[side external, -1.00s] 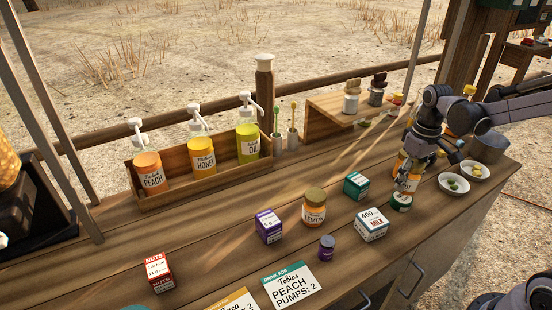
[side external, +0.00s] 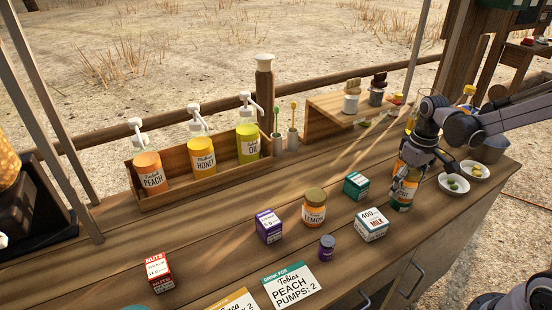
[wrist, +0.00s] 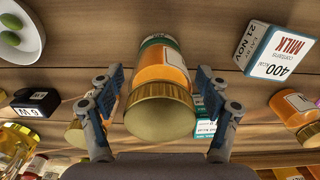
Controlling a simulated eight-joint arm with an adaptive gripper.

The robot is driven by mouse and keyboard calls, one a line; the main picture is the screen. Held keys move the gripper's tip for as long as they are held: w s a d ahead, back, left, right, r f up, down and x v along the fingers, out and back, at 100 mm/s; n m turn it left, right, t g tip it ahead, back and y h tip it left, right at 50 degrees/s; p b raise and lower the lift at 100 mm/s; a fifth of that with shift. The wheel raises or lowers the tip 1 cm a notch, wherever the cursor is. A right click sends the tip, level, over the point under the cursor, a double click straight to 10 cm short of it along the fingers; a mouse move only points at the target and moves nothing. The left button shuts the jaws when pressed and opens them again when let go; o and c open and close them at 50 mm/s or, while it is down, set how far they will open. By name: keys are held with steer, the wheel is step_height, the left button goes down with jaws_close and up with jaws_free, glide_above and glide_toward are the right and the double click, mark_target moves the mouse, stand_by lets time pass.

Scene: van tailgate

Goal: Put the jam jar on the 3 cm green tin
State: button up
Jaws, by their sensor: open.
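The jam jar (side external: 403,194) is orange with a gold lid and a white label partly hidden by my fingers. It appears to rest upright on the green tin (side external: 400,207), whose edge shows just below it. In the wrist view the jar's gold lid (wrist: 160,112) is between my fingers, and the green tin (wrist: 157,41) shows at the jar's far end. My gripper (side external: 405,182) is open around the jar, with a gap on both sides in the wrist view (wrist: 160,105). The exact contact between jar and tin is hard to see.
A milk box (side external: 371,225), a green box (side external: 356,186) and a lemon jar (side external: 314,212) stand left of my gripper. Another orange container (side external: 398,166) is just behind.

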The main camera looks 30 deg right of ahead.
step_height(320, 180, up, 12)
steer(key=shift+a+r, duration=0.1)
steer(key=shift+s+a+r, duration=0.1)
steer(key=shift+s+a, duration=0.05)
steer(key=shift+a, duration=0.2)
steer(key=s+a+f+t, duration=0.1)
steer(key=s+a+t, duration=0.2)
steer(key=a, duration=0.3)
steer(key=s+a+f+t, duration=0.1)
steer(key=s+a+t, duration=0.2)
steer(key=a, duration=0.3)
steer(key=shift+f+t, duration=0.4)
steer(key=shift+t, duration=0.2)
